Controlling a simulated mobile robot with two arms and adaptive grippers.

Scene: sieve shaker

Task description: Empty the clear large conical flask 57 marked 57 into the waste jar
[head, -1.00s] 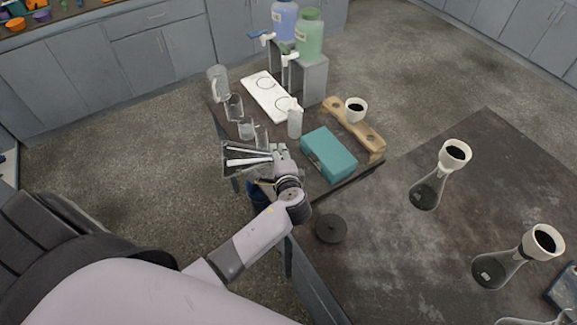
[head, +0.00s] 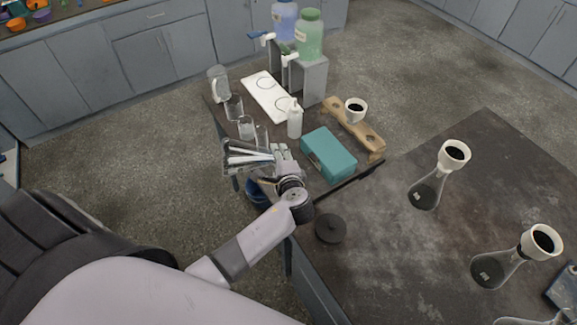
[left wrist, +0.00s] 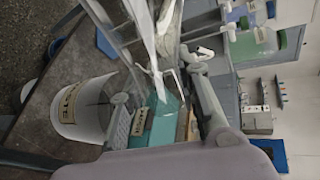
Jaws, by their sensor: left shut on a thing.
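My left gripper (head: 250,157) is at the near-left end of the side table and is shut on a clear glass vessel, taken to be flask 57 (head: 232,150). The glass lies tilted over sideways; its marking and contents cannot be read. A whitish jar (left wrist: 75,112) with a partly legible label ending in "TE", likely the waste jar, stands near the glass there. In the head view the arm and gripper hide that area. My right gripper is out of view.
A teal box (head: 328,154), a wooden rack (head: 368,138), a white bottle (head: 295,122) and several glass beakers stand close by. A black disc (head: 331,228) lies on the dark bench. Two flasks with white-rimmed funnels (head: 427,187) (head: 497,265) stand to the right.

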